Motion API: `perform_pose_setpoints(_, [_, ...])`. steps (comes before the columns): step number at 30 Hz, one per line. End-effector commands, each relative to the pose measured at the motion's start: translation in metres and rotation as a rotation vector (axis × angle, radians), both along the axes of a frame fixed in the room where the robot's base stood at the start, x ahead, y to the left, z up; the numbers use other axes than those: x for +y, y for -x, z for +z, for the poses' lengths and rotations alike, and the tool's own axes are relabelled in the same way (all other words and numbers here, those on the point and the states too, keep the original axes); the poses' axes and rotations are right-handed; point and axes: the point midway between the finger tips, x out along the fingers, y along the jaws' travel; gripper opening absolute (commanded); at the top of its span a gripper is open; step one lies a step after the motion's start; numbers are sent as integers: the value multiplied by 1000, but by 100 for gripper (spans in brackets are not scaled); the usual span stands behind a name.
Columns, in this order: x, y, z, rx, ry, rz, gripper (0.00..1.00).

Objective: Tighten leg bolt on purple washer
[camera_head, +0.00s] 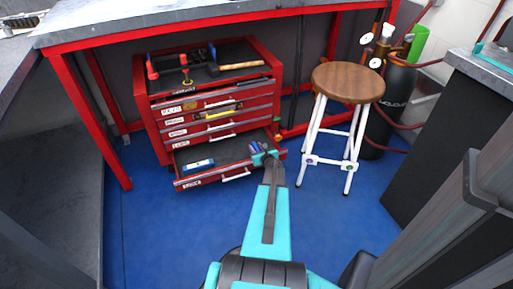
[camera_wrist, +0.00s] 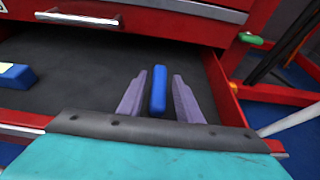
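The stool (camera_head: 348,82) has a round wooden seat and white legs, and stands upright right of the tool chest. Small coloured spots show on its lower leg brackets (camera_head: 312,161); they are too small to make out a bolt or a purple washer surely. My gripper (camera_head: 262,152) is over the right part of the open bottom drawer (camera_head: 228,180). In the wrist view my gripper (camera_wrist: 160,82) is open, its two fingers on either side of a blue bar-shaped handle (camera_wrist: 158,92), with gaps showing. The rest of that blue thing is hidden.
Another blue item (camera_head: 198,165) lies at the drawer's left and also shows in the wrist view (camera_wrist: 14,76). The red tool chest (camera_head: 273,62) stands under a red-framed bench (camera_head: 150,10). Gas bottles (camera_head: 398,95) stand behind the stool. Blue floor (camera_head: 330,215) is clear in front.

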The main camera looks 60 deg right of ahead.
Motion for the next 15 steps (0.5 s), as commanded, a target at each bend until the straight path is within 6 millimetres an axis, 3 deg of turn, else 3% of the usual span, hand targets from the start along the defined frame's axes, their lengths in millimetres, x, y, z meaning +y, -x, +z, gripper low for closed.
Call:
perform_pose_setpoints(9, [1, -1, 8, 2, -1, 3, 36])
perform_pose_setpoints(15, [15, 16, 16, 0, 0, 3, 36])
